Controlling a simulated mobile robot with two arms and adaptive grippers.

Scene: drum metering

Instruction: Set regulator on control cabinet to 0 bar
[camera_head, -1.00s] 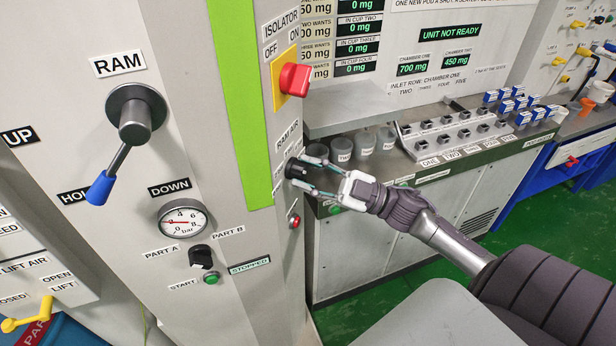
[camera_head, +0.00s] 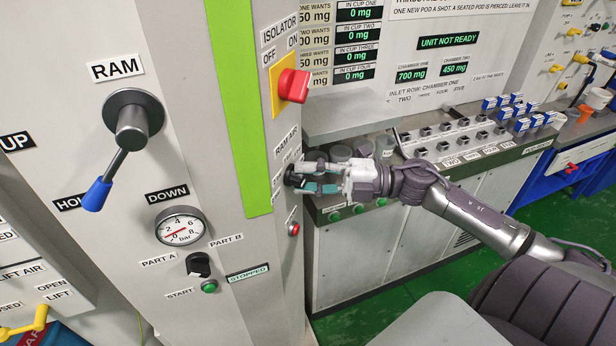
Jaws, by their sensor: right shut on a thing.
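The regulator is a black knob (camera_head: 291,176) on the narrow side face of the grey control cabinet (camera_head: 222,285), below the RAM AIR label (camera_head: 286,141). My right gripper (camera_head: 306,178) is shut on this knob, coming from the right, and its fingers hide part of it. The round pressure gauge (camera_head: 182,226) on the cabinet front is marked in bar. Its red needle points to the lower left, toward the low end of the scale; the exact reading is too small to tell. My left gripper is not in view.
A red isolator handle (camera_head: 293,85) on a yellow plate juts out above the knob. A red button (camera_head: 293,229) sits below it. The blue-tipped ram lever (camera_head: 98,193) stands out on the front. A bench (camera_head: 480,160) with cups and switches lies behind my right arm.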

